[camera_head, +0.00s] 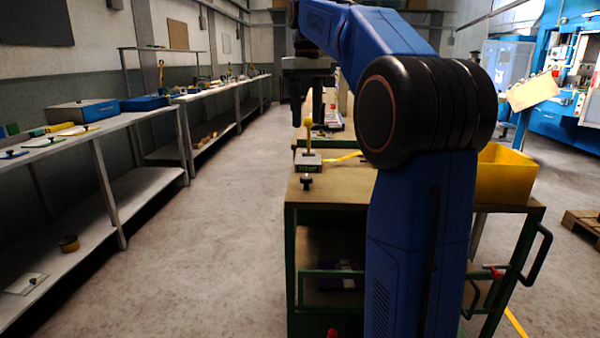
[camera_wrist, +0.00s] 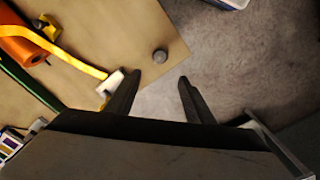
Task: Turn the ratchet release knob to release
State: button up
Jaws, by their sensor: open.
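In the head view a small pale block (camera_head: 308,158) with a green label, its lettering too small to read surely, stands on the cart top. A yellow ball-ended lever (camera_head: 308,123) rises from it. A small dark knob (camera_head: 306,183) is in front of it, near the cart's corner; it seems to be the round grey knob (camera_wrist: 160,56) in the wrist view. I cannot tell which part is the ratchet release. A yellow strap (camera_wrist: 72,54) runs to the pale block (camera_wrist: 110,84). My gripper (camera_wrist: 158,78) is open and empty, its fingers apart above the cart, not touching the knob.
The wooden cart top (camera_head: 325,190) has a yellow bin (camera_head: 503,178) at right. An orange roll (camera_wrist: 22,46) lies in the wrist view's upper left. Grey shelving (camera_head: 110,130) lines the left wall. The floor aisle (camera_head: 210,230) between is clear. My arm hides much of the cart.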

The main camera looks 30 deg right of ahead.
aim_at(306, 176)
notch_tip(306, 176, down, 17)
jog(key=shift+f, duration=0.1)
dwell(0.6)
jog(key=c, duration=1)
